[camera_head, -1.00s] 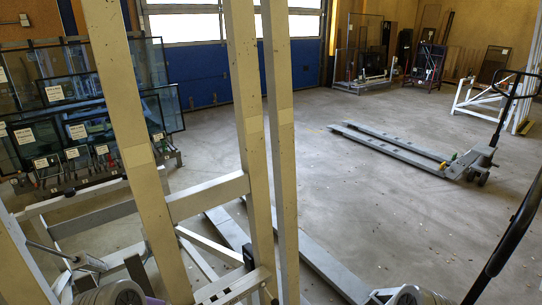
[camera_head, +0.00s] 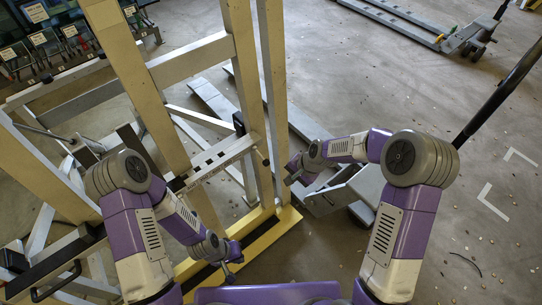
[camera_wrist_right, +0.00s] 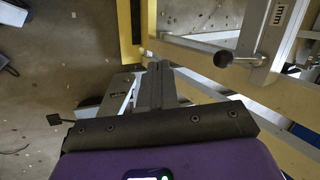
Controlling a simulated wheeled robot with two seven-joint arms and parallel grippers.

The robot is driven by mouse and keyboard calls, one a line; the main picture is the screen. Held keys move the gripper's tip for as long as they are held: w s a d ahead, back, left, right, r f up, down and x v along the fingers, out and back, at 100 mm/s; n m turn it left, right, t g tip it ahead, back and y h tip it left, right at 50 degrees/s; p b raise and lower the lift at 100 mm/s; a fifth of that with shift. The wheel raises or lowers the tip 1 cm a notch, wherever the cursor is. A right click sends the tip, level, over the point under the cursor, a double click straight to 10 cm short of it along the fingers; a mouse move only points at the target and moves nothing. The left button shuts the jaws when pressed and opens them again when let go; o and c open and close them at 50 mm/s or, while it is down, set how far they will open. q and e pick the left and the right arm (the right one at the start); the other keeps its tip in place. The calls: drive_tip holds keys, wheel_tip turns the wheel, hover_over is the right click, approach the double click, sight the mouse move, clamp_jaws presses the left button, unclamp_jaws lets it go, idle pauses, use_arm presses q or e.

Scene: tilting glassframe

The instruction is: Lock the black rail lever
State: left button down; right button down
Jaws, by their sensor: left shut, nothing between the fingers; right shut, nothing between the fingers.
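A lever with a black round knob (camera_wrist_right: 222,59) and a short metal shaft sticks out from a pale metal rail (camera_wrist_right: 268,40) in the right wrist view. My right gripper (camera_head: 292,170) is shut and empty, close to the right-hand upright. In the right wrist view its fingers (camera_wrist_right: 154,86) are together, left of and apart from the knob. My left gripper (camera_head: 228,265) is shut and empty, low near the frame's yellow base.
The tall yellow frame (camera_head: 163,110) stands directly in front of me. A pallet jack (camera_head: 455,38) is at the upper right, and a black handle (camera_head: 500,90) slants in at right. Glass panes with labels are at upper left. Floor on the right is mostly clear.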

sight(268, 161)
drive_tip(key=w+r+m, duration=0.2)
drive_tip(key=w+r, duration=0.3)
drive_tip(key=r, duration=0.8)
drive_tip(key=shift+t, duration=0.3)
drive_tip(key=b+x, duration=0.1)
drive_tip(key=x, duration=0.3)
drive_tip(key=b+x, duration=0.2)
drive_tip(key=x, duration=0.3)
drive_tip(key=b+x, duration=0.1)
drive_tip(key=x, duration=0.4)
drive_tip(key=shift+w+a+b, duration=0.2)
drive_tip(key=shift+a+b, duration=0.15)
drive_tip(key=shift+a, duration=0.1)
drive_tip(key=shift+f, duration=0.1)
drive_tip(key=shift+s+d+f, duration=0.1)
drive_tip(key=shift+s+f, duration=0.1)
drive_tip(key=shift+f, duration=0.65)
drive_tip(key=shift+p, duration=0.35)
